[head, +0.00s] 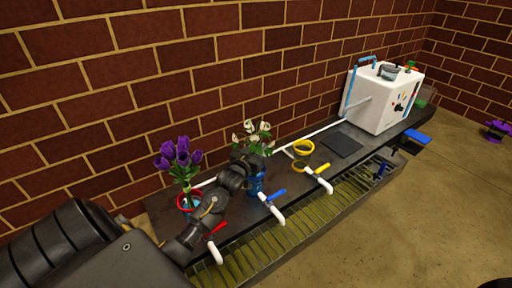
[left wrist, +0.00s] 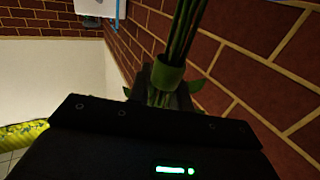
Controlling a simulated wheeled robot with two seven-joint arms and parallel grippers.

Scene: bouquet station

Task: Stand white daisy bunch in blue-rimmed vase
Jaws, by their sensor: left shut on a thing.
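The white daisy bunch (head: 257,136) is upright in the head view, its blooms above my left gripper (head: 246,163). My left gripper is shut on the bunch; in the left wrist view its green stems with a green band (left wrist: 170,76) stand at the gripper's fingers (left wrist: 163,88). The blue vase (head: 256,186) stands on the dark counter directly below and partly behind my gripper. My gripper hides the lower stems and much of the vase's top, so I cannot tell whether the stems are inside it. My right gripper is not in view.
Purple tulips (head: 179,155) stand in a red-rimmed vase (head: 187,203) to the left. White taps with coloured handles (head: 319,178) line the counter's front edge. A dark mat (head: 342,145) and a white machine (head: 384,98) are farther right.

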